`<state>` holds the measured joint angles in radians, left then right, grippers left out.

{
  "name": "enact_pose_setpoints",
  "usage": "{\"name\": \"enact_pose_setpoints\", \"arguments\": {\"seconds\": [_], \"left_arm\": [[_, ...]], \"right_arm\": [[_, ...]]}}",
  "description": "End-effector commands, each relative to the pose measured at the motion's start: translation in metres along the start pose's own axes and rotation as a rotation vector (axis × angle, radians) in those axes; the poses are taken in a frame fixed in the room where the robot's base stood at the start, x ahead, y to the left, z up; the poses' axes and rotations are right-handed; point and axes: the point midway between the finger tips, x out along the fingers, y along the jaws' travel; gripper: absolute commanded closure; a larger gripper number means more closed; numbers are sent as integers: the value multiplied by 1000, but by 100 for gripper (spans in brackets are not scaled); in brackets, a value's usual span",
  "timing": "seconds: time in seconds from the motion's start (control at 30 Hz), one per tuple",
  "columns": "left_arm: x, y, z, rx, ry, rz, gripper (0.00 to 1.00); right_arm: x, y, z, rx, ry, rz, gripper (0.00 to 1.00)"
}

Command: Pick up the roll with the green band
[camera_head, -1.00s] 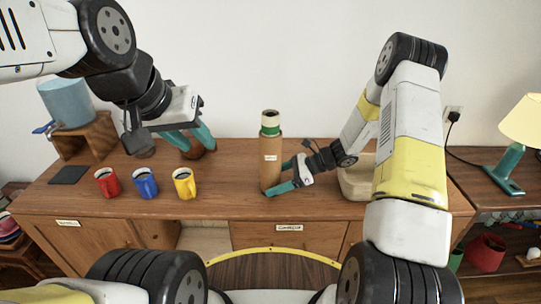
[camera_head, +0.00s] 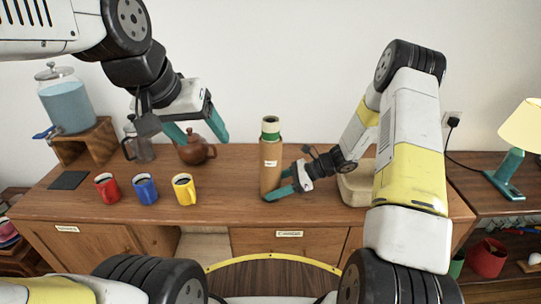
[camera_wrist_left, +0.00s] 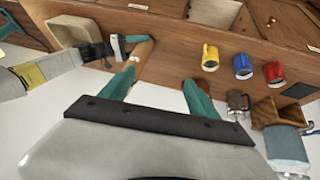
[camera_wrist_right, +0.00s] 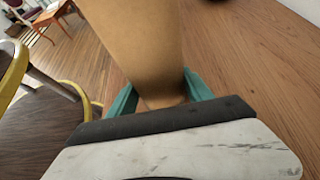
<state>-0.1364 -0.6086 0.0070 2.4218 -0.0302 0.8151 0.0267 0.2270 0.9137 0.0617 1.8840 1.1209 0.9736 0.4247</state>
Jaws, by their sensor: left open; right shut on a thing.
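The roll (camera_head: 270,129) with the green band shows its cream and green top end above a brown labelled tube (camera_head: 270,165) standing upright on the sideboard. Its lower part is hidden inside the tube. My right gripper (camera_head: 278,184) is shut on the tube's lower part; the tube fills the middle of the right wrist view (camera_wrist_right: 140,40). My left gripper (camera_head: 200,137) is open and empty, raised left of the roll, in front of and above the brown teapot (camera_head: 196,151). The tube also shows beyond the left fingers in the left wrist view (camera_wrist_left: 143,48).
Red (camera_head: 108,188), blue (camera_head: 145,190) and yellow (camera_head: 185,189) mugs stand in front on the left. A glass press (camera_head: 139,145) and a water dispenser (camera_head: 67,105) stand behind them. A beige container (camera_head: 356,187) is right of the tube. The sideboard (camera_head: 228,185) is clear between yellow mug and tube.

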Motion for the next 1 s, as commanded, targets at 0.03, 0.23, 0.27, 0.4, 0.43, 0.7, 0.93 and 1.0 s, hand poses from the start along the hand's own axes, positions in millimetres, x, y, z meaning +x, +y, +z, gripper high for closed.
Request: {"name": "enact_pose_setpoints", "arguments": {"seconds": [0.03,0.23,0.27,0.4,0.43,0.7,0.93,1.0], "left_arm": [[4,5,-14,19,-17,0,30],[24,32,-75,101,-79,-11,30],[28,37,-83,113,-88,-14,30],[50,62,-118,165,-120,-24,30],[54,68,-125,174,-125,-26,30],[82,100,-155,225,-153,-38,30],[114,101,-153,230,-159,-42,30],[126,100,-151,230,-159,-41,30]], "right_arm": [[0,0,1,-1,-1,0,64],[0,0,1,-1,-1,0,64],[0,0,1,-1,-1,0,64],[0,0,1,-1,-1,0,64],[0,0,1,-1,-1,0,64],[0,0,1,-1,-1,0,64],[0,0,1,-1,-1,0,64],[0,0,1,-1,-1,0,64]]}}
